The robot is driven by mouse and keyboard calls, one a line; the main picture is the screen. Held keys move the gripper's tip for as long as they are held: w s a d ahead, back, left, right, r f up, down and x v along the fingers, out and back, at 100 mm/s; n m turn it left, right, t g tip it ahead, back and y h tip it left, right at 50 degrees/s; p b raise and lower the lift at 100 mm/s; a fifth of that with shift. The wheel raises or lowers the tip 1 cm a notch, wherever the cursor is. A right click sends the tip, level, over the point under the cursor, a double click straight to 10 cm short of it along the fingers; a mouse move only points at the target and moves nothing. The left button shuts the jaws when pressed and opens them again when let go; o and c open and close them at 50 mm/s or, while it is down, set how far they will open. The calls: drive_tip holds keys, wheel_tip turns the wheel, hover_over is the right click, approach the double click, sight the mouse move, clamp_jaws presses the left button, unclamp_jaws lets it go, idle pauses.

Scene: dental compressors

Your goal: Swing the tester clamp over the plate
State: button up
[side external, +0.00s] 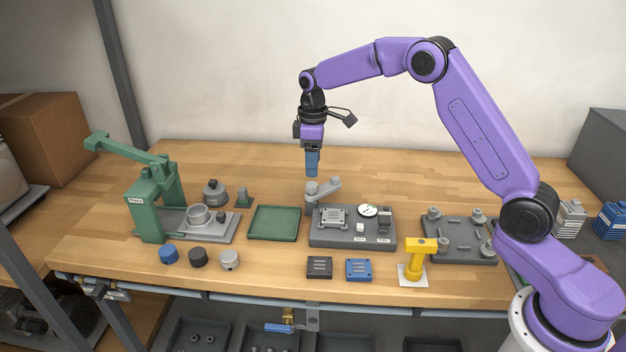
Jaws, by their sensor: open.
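The tester (380,228) is a dark grey box with a round gauge, right of the bench's middle. A light grey plate (332,217) with slots lies on its left part. The tester clamp (324,189) is a light grey arm on a post at the tester's back left corner. It points to the back right, clear of the plate. My gripper (312,174) points straight down with blue fingers, just above and behind the clamp's post in the picture. It is open with nothing seen in it; the finger gap is hard to make out from this side.
A green press (150,206) stands at left, with a green tray (274,222) between it and the tester. A grey fixture (460,250) and a yellow stand (416,260) are at right. Black and blue plates (359,269) lie in front. The bench behind the tester is clear.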

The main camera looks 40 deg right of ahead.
sight(313, 184)
wheel_tip(313, 184, down, 6)
idle(0.4)
clamp_jaws()
